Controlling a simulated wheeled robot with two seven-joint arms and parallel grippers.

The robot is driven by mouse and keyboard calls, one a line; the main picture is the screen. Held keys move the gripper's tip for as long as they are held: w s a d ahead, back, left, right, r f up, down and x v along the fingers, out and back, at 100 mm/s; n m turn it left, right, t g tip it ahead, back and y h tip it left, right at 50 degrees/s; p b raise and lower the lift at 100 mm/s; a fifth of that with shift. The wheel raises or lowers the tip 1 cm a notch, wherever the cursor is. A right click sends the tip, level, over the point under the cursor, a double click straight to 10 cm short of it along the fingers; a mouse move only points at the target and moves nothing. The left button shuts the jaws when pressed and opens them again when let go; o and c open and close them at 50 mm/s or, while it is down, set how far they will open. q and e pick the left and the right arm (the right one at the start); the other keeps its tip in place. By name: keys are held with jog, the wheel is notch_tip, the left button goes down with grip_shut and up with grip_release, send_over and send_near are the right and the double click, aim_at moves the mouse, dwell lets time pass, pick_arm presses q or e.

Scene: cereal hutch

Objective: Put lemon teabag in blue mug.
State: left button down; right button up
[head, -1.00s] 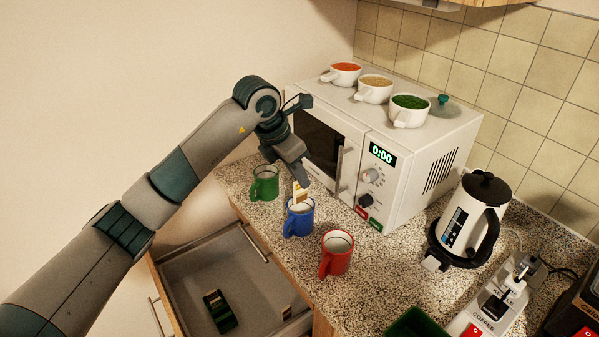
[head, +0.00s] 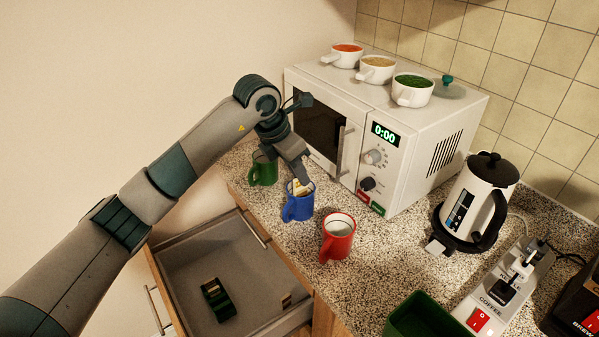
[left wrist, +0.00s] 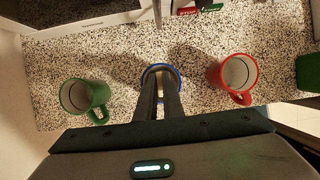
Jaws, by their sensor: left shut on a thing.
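The blue mug (head: 298,207) stands upright on the speckled counter between the green mug and the red mug. My left gripper (head: 303,181) points down just above the blue mug's mouth and is shut on the lemon teabag (head: 298,187), a pale packet with yellow on it. The teabag's lower part is at or inside the mug's rim in the head view. In the left wrist view the gripper fingers (left wrist: 158,95) cover most of the blue mug (left wrist: 176,72), and only its blue rim shows around them. My right gripper is not in view.
The green mug (head: 263,169) stands left of the blue mug and the red mug (head: 337,238) right of it. The microwave (head: 400,150) with three bowls on top is behind. An open drawer (head: 225,255) is below. A kettle (head: 475,200) stands to the right.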

pick_arm(q)
jog(key=shift+f, duration=0.35)
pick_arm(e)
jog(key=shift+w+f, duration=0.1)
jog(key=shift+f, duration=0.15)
pick_arm(q)
jog(key=c, duration=1.8)
grip_release()
jog(key=shift+r, duration=0.1)
